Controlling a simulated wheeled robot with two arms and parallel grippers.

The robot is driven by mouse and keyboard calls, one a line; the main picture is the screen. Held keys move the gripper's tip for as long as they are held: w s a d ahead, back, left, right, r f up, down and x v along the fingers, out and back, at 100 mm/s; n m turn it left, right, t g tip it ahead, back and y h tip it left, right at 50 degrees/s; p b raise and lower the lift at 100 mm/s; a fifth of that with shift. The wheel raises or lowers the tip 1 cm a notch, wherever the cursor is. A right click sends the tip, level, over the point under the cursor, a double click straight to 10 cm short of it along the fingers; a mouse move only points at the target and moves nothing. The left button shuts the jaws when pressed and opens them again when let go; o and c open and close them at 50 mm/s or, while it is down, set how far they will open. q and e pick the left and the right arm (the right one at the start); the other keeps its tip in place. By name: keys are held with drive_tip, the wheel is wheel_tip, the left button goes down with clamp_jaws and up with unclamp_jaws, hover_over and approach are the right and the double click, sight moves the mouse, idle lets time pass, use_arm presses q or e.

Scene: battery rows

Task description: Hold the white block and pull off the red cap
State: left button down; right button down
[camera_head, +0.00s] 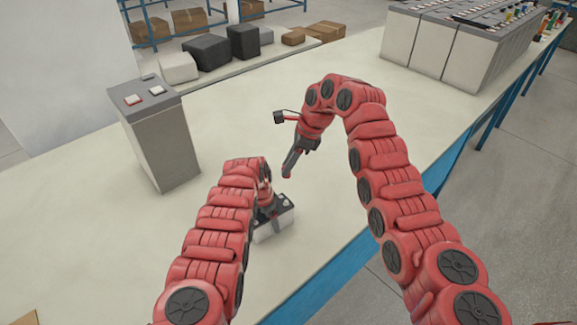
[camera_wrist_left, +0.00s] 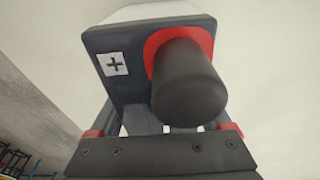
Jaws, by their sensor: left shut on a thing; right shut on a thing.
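The white block (camera_head: 274,231) stands on the table with a dark top, partly hidden by my left arm. My left gripper (camera_head: 270,208) is shut on it from above. In the left wrist view the block's dark face (camera_wrist_left: 122,82) carries a plus label. A dark round post (camera_wrist_left: 188,84) with a red ring at its base sticks out of that face. My left gripper's bar (camera_wrist_left: 160,155) lies below it. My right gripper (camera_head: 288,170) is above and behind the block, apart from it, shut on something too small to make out. No clearly separate red cap shows.
A grey box (camera_head: 160,140) with a red and a white piece on top stands to the left. A row of grey battery cases (camera_head: 440,42) stands at the back right. Dark and white blocks (camera_head: 207,52) lie at the back. The table between is clear.

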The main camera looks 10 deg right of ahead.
drive_tip(key=shift+r, duration=1.9)
use_arm(q)
unclamp_jaws()
drive_tip(key=r, duration=0.3)
drive_tip(key=a+r, duration=0.1)
drive_tip(key=r, duration=0.6)
drive_tip(key=shift+s+a+r, duration=0.15)
drive_tip(key=shift+s, duration=0.15)
drive_tip(key=shift+s+a+r, duration=0.15)
drive_tip(key=shift+r, duration=0.6)
drive_tip(key=shift+r, duration=0.1)
